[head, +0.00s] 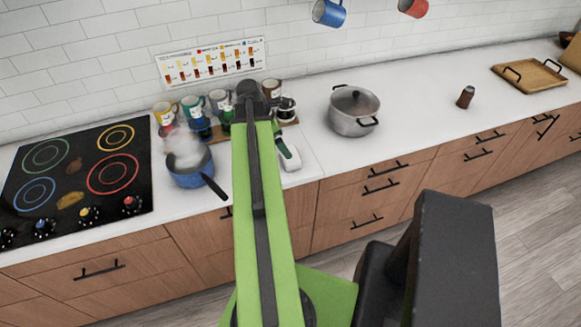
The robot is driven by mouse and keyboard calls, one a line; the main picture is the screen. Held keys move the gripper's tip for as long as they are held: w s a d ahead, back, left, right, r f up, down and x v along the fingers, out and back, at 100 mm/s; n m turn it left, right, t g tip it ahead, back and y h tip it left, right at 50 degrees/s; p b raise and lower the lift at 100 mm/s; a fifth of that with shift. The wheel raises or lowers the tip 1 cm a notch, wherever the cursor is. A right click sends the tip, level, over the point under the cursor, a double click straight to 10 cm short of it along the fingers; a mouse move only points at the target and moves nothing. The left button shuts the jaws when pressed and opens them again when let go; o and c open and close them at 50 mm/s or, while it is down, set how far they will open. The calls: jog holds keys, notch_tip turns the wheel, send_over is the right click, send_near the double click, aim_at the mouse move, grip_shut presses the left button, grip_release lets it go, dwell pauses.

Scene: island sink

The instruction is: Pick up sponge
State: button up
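I cannot pick out a sponge for certain. A small yellow-brown patch (70,200) lies on the black stove top at the left; it is too small to tell whether it is a sponge or a stain. A darker brown patch (75,165) lies a little behind it. My green arm reaches up the middle of the head view, over the counter. The dark end of the arm is in front of the mugs, well to the right of the stove. My gripper's fingers cannot be made out there, and the arm hides part of the counter.
A steaming blue pan (188,172) stands right of the black stove (100,188). Several mugs stand along the wall. A lidded pot (354,110), a brown shaker (465,97) and a wooden tray (530,76) stand on the right. Counter between pot and tray is mostly clear.

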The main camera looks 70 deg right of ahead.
jog(key=b+x, duration=0.1)
jog(key=x, duration=0.2)
jog(key=shift+w+a, duration=0.1)
jog(key=shift+w, duration=0.05)
jog(key=shift+f+b, duration=0.3)
jog(key=shift+b, duration=0.15)
jog(key=shift+s, duration=0.25)
jog(key=b+x, duration=0.4)
jog(key=x, duration=0.1)
jog(key=shift+w+b, duration=0.1)
jog(key=shift+b, duration=0.2)
jog(key=shift+f, duration=0.15)
jog(key=c, duration=1.2)
